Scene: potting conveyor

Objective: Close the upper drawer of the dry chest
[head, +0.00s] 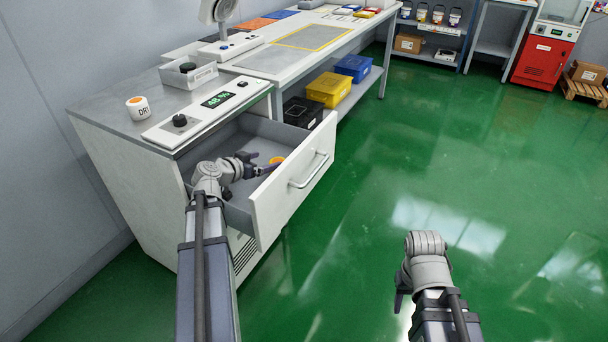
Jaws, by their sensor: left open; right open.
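The dry chest (140,180) is a white cabinet with a grey top, at the left. Its upper drawer (296,190) is pulled out, with a white front and a bar handle (309,171) facing right. My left gripper (272,167) is open, over or inside the drawer's tray behind the front panel. Its fingers point toward the front panel; I cannot tell whether they touch anything. An orange round item (277,160) shows in the drawer beside the fingertips. My arm hides part of the tray. My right gripper (399,302) is open and empty above the floor, apart from the chest.
On the chest top stand a humidity display panel (215,101), a tub labelled DRY (139,108) and a grey bin (189,74). A long bench (262,60) adjoins behind, with black, yellow (329,89) and blue crates below. The green floor (450,150) to the right is clear.

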